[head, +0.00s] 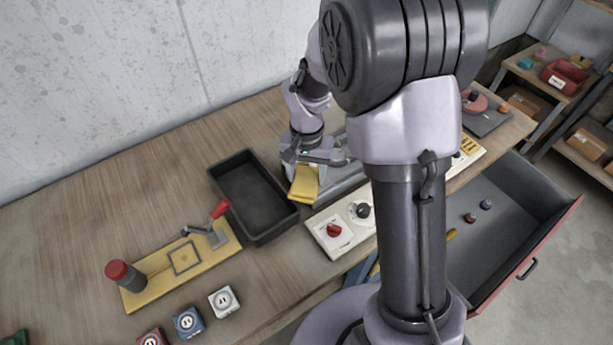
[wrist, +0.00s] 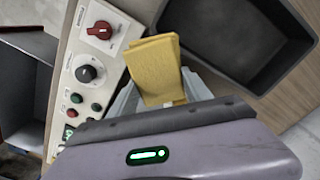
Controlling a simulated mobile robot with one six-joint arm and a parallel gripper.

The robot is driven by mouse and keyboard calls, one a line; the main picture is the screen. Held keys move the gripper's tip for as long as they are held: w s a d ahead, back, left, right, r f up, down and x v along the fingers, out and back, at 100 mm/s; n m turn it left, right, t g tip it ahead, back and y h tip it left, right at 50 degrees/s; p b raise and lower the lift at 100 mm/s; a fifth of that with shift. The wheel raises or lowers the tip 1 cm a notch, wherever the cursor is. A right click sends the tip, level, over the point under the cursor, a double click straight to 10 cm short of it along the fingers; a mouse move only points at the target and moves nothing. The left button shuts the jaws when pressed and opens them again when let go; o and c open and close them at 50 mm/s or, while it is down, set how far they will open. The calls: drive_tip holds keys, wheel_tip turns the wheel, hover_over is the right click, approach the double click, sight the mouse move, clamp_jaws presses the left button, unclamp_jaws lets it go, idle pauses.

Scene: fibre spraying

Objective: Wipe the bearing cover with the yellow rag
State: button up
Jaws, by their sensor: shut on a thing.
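The yellow rag (head: 304,183) is folded and hangs at the end of my arm in the head view. It also shows in the wrist view (wrist: 154,66), sticking out from between the fingers. My gripper (wrist: 160,98) is shut on the rag, just right of the black tray and behind the control panel. A grey block-like thing (head: 345,181) lies right beside the rag and is partly hidden by my arm. I cannot make out the bearing cover for certain in either view.
The empty black tray (head: 289,222) lies left of the rag. The control panel (head: 317,226) with a red knob is in front. A yellow fixture with a red-handled clamp (head: 136,300) and several sockets (head: 223,300) are farther left. An open drawer (head: 534,256) juts out at right.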

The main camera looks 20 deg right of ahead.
drive_tip(key=shift+d+r+p, duration=0.1)
drive_tip(key=shift+r+p, duration=0.2)
drive_tip(key=shift+r, duration=0.35)
wheel_tip(320, 180, up, 4)
drive_tip(key=p, duration=0.3)
drive_tip(key=shift+r, duration=0.2)
drive_tip(key=shift+w+f, duration=0.1)
drive_tip(key=shift+f, duration=0.05)
